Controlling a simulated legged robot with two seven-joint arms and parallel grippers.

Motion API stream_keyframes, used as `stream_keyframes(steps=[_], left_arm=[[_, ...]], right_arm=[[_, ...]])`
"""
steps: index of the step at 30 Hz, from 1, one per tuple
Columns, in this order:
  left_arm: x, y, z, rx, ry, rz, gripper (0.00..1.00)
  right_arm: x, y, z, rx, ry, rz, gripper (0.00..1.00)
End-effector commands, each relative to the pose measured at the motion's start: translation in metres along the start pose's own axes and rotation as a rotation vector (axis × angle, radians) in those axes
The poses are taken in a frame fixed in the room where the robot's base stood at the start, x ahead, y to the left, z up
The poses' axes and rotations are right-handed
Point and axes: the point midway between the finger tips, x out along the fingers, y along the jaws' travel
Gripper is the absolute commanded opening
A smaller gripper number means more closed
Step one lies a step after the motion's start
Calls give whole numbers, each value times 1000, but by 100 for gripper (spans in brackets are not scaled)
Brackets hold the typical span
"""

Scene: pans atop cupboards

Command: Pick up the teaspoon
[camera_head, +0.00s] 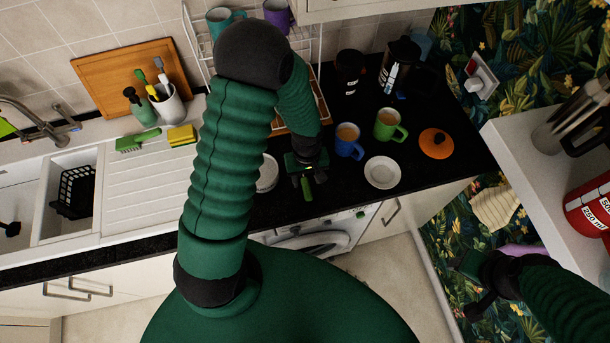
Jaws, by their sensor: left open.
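I cannot make out a teaspoon; it may be hidden by my left arm or too small to see. My left gripper (306,186) is open over the front part of the black worktop (335,200). It is left of the white saucer (382,173) and in front of the blue mug (349,141). A second white plate (267,172) lies just left of it, partly hidden by my arm.
A wire rack (318,45) is at the back. A white shelf (535,165) with a red tin (596,205) is at right. The sink (70,190) is at left.

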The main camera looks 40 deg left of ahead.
Motion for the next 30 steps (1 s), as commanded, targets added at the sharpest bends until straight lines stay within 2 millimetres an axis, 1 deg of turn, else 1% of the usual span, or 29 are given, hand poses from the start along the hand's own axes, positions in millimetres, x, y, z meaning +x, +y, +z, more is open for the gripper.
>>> stream_keyframes(steps=[2, 6, 9, 12, 17, 28, 30], left_arm=[[7, 0, 1, 0, -4, -4, 49], [30, 2, 0, 0, -5, -5, 49], [45, 3, 0, 1, -3, -5, 49], [51, 4, -1, 0, 0, -2, 49], [51, 3, -2, 0, 1, -1, 49], [51, 3, -2, 0, 0, -1, 1], [51, 3, -2, 0, 0, -2, 0]], right_arm=[[-6, 0, -1, 0, 0, 0, 52], [-16, 0, -4, 0, 0, 0, 52], [-17, 0, -4, 0, 0, 0, 52], [-17, 0, -4, 0, 0, 0, 52], [-16, 0, -4, 0, 0, 0, 52], [-16, 0, -4, 0, 0, 0, 52], [-16, 0, -4, 0, 0, 0, 52]])
